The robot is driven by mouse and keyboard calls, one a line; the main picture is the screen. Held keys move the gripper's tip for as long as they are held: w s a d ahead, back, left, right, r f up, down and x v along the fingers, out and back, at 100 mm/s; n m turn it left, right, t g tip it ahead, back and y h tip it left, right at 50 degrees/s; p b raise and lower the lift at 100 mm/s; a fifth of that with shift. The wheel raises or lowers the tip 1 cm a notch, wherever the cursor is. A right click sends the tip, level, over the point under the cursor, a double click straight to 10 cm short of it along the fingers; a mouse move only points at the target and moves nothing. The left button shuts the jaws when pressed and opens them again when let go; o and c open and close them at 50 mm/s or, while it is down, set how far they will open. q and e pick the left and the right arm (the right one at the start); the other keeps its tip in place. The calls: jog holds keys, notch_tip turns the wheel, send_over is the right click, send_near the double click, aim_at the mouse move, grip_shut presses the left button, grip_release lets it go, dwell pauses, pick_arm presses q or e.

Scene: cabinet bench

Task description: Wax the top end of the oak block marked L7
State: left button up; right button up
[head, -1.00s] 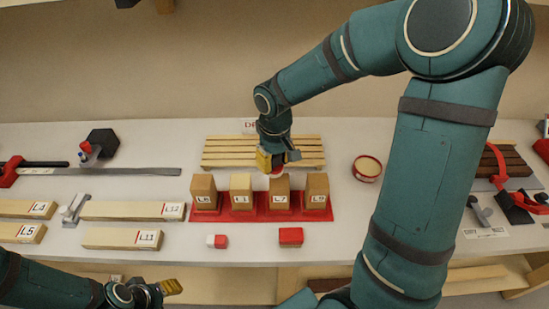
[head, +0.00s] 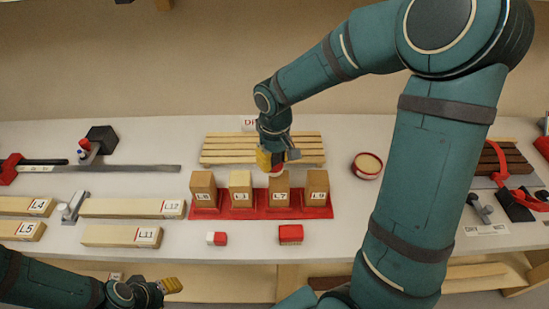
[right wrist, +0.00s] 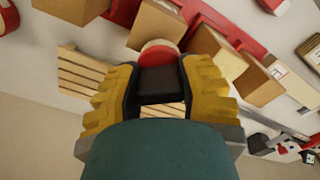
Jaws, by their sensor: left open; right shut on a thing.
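The oak block marked L7 (head: 279,192) stands upright, third from the left in a red rack (head: 248,212). My right gripper (head: 276,160) is above and just behind it. It is shut on a dark-handled applicator (right wrist: 160,85) with a round, red-edged, pale pad (right wrist: 159,53). In the head view the pad appears at the block's top; I cannot tell whether they touch. In the right wrist view the pad is beside upright blocks whose markings are unreadable. My left gripper (head: 170,286) is open and empty at the lower left, near the bench's front edge.
Other upright blocks, including L1 (head: 240,191), stand close on both sides of L7. A slatted rack (head: 225,150) is behind them. A round red tin (head: 367,165) is at right. A small white-and-red block (head: 216,239) and a red block (head: 290,234) lie in front.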

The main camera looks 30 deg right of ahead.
jog(key=shift+f+b, duration=0.55)
jog(key=shift+f, duration=0.15)
jog(key=shift+s, duration=0.1)
